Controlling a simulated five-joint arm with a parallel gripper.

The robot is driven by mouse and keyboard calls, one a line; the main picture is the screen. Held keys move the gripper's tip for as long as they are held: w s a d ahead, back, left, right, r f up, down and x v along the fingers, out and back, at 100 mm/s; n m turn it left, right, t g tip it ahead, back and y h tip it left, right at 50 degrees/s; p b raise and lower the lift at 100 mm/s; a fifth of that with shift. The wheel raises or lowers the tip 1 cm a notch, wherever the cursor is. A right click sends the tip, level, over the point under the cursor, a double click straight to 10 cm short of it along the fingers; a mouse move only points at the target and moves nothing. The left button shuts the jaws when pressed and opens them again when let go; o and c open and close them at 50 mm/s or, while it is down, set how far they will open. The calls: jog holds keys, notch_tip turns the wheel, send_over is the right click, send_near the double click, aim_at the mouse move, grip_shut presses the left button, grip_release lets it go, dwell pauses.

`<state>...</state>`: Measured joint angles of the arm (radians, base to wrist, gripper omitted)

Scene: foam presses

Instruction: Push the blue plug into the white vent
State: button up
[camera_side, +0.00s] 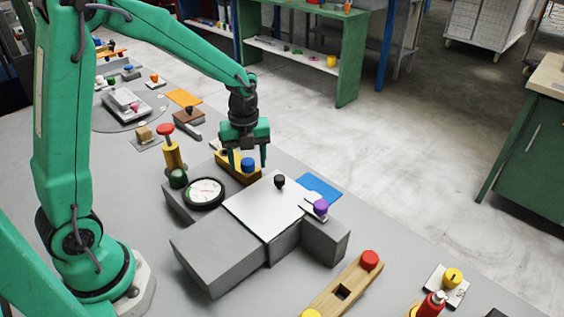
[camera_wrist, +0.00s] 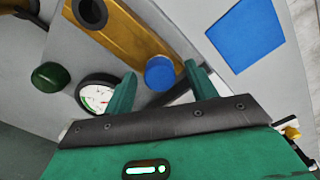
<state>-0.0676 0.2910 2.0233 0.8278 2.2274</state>
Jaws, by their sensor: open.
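The blue plug (camera_side: 247,164) is a round-headed peg standing on a yellow-brown wooden block (camera_side: 238,175). In the wrist view the blue plug (camera_wrist: 160,72) shows from above, beside a dark round hole in the wooden block (camera_wrist: 133,42). My gripper (camera_side: 248,163) points down over the block with its fingers apart, one on each side of the plug's head. In the wrist view my gripper (camera_wrist: 159,72) also has its fingers spread, with visible gaps to the plug. I cannot pick out the white vent for certain.
A dial gauge (camera_side: 204,193) and a dark green knob (camera_side: 178,178) stand left of the block. A grey press body (camera_side: 215,257) with a white plate (camera_side: 262,207) and black knob (camera_side: 280,181) lies in front. A purple knob (camera_side: 320,207) and blue sheet (camera_side: 322,188) are right.

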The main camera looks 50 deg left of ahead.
aim_at(248, 161)
jog(key=shift+r, duration=0.1)
jog(key=shift+r, duration=3.8)
jog(key=shift+s+d+r+n, duration=0.1)
jog(key=shift+s+r+n, duration=0.2)
jog(key=shift+n, duration=0.1)
jog(key=s+d+r+n+t, duration=0.1)
jog(key=s+r+n+t, duration=0.1)
jog(key=s+n, duration=0.6)
jog(key=s+d+r+n+t, duration=0.1)
jog(key=s+r+n+t, duration=0.2)
jog(key=s+n, duration=0.5)
jog(key=r+n, duration=0.1)
jog(key=n, duration=0.7)
jog(key=shift+s+d+r+t, duration=0.2)
jog(key=shift+d+r+t, duration=0.05)
jog(key=shift+r+t, duration=0.1)
